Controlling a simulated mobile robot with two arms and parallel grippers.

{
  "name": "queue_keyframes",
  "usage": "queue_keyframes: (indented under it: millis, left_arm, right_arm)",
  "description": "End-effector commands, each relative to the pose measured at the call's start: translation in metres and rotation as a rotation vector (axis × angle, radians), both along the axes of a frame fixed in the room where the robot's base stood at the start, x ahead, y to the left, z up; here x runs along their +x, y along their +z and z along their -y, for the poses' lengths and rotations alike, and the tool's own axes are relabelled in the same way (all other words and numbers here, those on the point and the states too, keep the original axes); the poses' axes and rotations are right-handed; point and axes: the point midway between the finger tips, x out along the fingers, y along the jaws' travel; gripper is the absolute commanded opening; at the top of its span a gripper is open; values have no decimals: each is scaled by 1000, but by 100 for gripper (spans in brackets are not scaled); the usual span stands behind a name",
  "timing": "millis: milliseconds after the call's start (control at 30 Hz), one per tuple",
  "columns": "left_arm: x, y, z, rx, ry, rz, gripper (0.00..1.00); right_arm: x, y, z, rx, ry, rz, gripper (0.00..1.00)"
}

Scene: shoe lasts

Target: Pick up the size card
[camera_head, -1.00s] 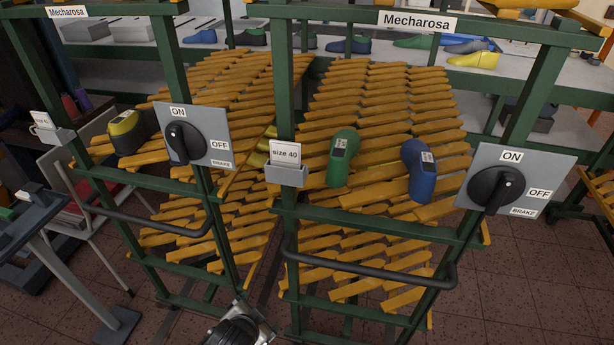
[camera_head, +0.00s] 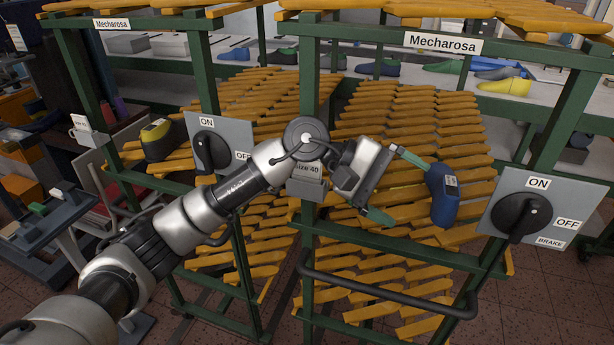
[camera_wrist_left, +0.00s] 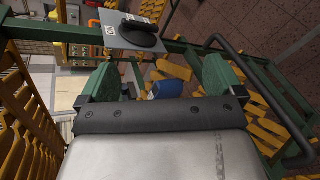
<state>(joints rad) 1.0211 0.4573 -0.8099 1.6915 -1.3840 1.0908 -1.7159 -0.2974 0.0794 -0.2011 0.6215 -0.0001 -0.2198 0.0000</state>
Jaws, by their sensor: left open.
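The white size card (camera_head: 307,168) reads "size 40" and stands in a grey holder (camera_head: 306,190) on the green post between the two rack bays. My left arm crosses in front of it and hides its upper part. My left gripper (camera_head: 396,187) is open and empty, to the right of the card, with its green fingertips spread toward the blue shoe last (camera_head: 443,194). In the left wrist view both fingers (camera_wrist_left: 160,78) show apart, with the blue last (camera_wrist_left: 167,89) beyond the gap. The card is not seen there. My right gripper is not in view.
A grey ON/OFF brake switch (camera_head: 522,212) stands at the right and another (camera_head: 212,150) at the left. A black bar handle (camera_head: 390,298) runs across the front below. A yellow last (camera_head: 157,139) lies on the left bay's slats. A second card (camera_head: 81,122) is at far left.

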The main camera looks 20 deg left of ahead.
Motion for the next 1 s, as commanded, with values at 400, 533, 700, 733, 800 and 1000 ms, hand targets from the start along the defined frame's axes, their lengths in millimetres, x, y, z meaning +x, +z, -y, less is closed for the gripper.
queue_keyframes:
  millis: [400, 533, 700, 733, 800, 1000]
  left_arm:
    - [53, 61, -164, 1135, -280, 568, 96]
    - [54, 64, -177, 1206, -301, 567, 96]
    - [61, 39, -177, 1209, -304, 564, 96]
    - [63, 34, -177, 1209, -304, 564, 96]
    - [65, 26, -177, 1207, -303, 565, 96]
    - [69, 12, -176, 1206, -304, 566, 96]
  right_arm:
    - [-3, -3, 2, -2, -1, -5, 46]
    - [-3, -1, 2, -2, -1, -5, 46]
    - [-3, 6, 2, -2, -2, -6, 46]
    - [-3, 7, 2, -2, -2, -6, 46]
    - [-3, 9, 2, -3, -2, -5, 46]
    - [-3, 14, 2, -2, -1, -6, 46]
